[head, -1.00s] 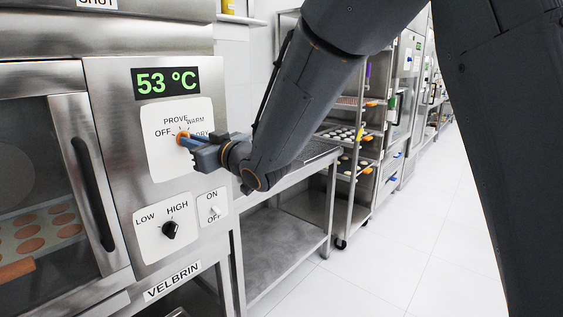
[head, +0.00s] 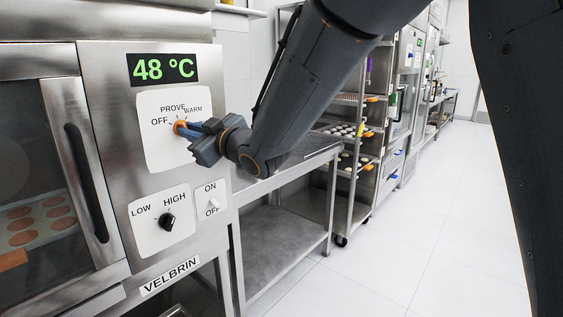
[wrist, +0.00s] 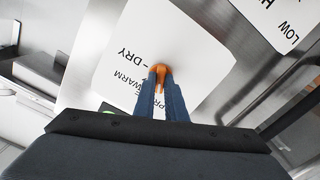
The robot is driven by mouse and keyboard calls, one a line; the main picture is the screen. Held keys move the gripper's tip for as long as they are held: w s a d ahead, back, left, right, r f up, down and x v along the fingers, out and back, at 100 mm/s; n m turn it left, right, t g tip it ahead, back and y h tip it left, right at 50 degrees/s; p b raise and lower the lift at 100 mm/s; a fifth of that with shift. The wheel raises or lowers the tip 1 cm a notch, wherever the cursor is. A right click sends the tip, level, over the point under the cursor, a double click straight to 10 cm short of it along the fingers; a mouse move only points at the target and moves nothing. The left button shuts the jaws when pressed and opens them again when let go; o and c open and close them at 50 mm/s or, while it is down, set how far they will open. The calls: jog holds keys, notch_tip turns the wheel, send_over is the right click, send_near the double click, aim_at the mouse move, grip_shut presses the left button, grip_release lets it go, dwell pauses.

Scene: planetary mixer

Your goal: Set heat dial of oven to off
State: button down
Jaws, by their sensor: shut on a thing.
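The oven (head: 200,232) has a white dial plate (head: 150,153) marked OFF, PROVE, WARM and, in the wrist view, DRY. The orange heat dial (head: 179,127) sits in the middle of this plate. My gripper (head: 190,129) is shut on the dial, with its blue fingers on either side of it. The wrist view also shows the orange dial (wrist: 158,70) between the fingertips (wrist: 160,82). The fingers hide part of the dial, and I cannot tell which mark it points to. The green display (head: 162,68) reads 48 °C.
Below are a black LOW/HIGH knob (head: 167,221) and an ON/OFF switch (head: 212,204). The oven door handle (head: 87,183) is at the left. A steel table (head: 285,235) and a tray rack (head: 350,145) stand to the right. The floor on the right is clear.

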jog(key=shift+f, duration=0.1)
jog(key=shift+n+b, duration=2)
jog(key=shift+n, duration=0.2)
jog(key=shift+b, duration=0.3)
jog(key=shift+n+b, duration=1.05)
jog(key=shift+n, duration=0.25)
jog(key=c, duration=1.7)
grip_release()
jog(key=shift+s+d, duration=0.1)
